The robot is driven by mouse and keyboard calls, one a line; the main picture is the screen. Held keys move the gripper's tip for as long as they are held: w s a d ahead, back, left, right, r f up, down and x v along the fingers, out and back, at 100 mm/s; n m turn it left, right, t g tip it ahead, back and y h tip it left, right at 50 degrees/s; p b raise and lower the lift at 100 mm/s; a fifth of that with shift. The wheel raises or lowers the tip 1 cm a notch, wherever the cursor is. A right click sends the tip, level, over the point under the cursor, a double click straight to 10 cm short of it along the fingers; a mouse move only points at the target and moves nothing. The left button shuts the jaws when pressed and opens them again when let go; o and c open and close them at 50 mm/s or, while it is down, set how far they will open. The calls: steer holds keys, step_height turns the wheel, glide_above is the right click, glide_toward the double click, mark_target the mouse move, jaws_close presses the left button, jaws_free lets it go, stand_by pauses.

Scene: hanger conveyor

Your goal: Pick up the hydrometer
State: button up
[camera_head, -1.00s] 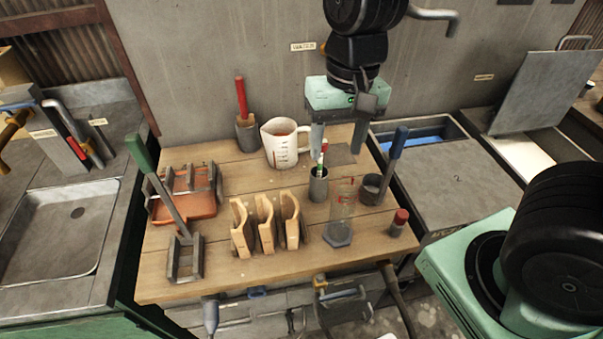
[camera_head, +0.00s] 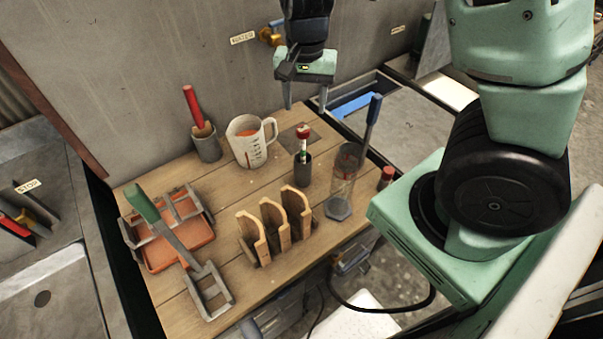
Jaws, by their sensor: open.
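The hydrometer (camera_head: 303,144) appears to be the slim stick with a red top and a pale, green-marked stem. It stands upright in a small dark grey cup (camera_head: 302,171) on the wooden table (camera_head: 215,281); its lower part is hidden in the cup. My gripper (camera_head: 306,105) points down with its two fingers spread and nothing between them. In the picture its fingertips are just above the hydrometer's red top and apart from it. How far behind or above it they are, I cannot tell exactly.
A clear cylinder (camera_head: 342,186) with a hexagonal base stands right of the cup, with a blue-handled tool (camera_head: 372,122) behind it. A white jug (camera_head: 246,146) stands left. Wooden arched pieces (camera_head: 273,228) are in front. An orange tray (camera_head: 175,246) is at left.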

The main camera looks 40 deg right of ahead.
mark_target(305, 126)
step_height(305, 126, down, 6)
steer(key=shift+f, duration=0.2)
steer(key=shift+s+a+f, duration=0.1)
steer(key=shift+a+f, duration=0.05)
steer(key=shift+f, duration=0.75)
steer(key=shift+s+a+f, duration=0.1)
steer(key=shift+a+f, duration=0.05)
steer(key=shift+f, duration=0.7)
steer(key=shift+s+a+f, duration=0.1)
steer(key=shift+a+f, duration=0.05)
steer(key=shift+f, duration=0.75)
steer(key=c, duration=0.8)
